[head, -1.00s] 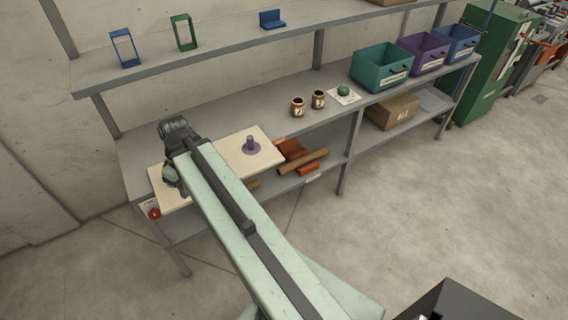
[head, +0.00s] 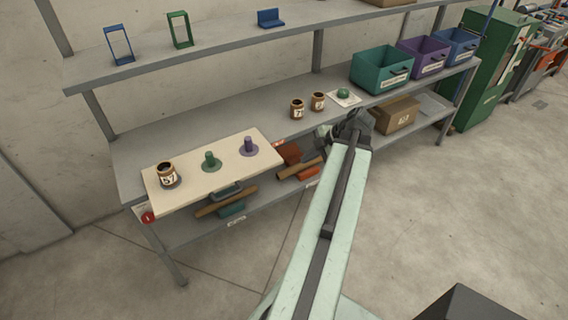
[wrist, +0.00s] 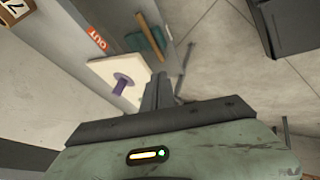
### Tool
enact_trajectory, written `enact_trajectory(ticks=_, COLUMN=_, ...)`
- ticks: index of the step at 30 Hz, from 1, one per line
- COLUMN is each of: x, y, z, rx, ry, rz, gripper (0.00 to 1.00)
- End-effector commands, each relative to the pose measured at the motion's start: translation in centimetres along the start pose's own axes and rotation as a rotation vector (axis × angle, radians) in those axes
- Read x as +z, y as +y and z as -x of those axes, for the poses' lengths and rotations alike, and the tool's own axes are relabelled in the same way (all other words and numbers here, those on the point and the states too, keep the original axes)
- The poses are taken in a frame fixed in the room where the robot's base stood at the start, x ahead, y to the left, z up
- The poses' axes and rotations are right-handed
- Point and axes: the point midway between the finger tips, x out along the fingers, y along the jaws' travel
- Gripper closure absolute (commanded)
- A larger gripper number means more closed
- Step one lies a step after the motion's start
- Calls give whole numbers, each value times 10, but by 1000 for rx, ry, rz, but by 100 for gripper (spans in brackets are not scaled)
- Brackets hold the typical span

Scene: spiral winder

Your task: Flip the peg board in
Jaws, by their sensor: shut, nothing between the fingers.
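The peg board (head: 216,182) is a cream panel lying flat on the left part of the bench, jutting over its front edge. It carries a green peg (head: 210,161), a purple peg (head: 249,146) and a brown spool (head: 166,173) numbered 57 at its left end.
Two brown spools (head: 297,109) and a green item on a white card (head: 343,95) stand on the bench. Teal, purple and blue bins (head: 382,71) sit farther right. A cardboard box (head: 396,114) and rolls (head: 226,202) lie on the lower shelf. Floor in front is open.

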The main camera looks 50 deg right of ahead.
Motion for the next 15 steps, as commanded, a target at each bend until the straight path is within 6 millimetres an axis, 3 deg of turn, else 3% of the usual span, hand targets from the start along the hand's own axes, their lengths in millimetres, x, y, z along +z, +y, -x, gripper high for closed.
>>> enact_trajectory(ticks=5, x=1, y=-1, z=-11, rx=-2, ry=0, rz=0, gripper=100)
enact_trajectory(ticks=15, x=3, y=-4, z=-85, rx=-3, ry=1, rz=2, gripper=100)
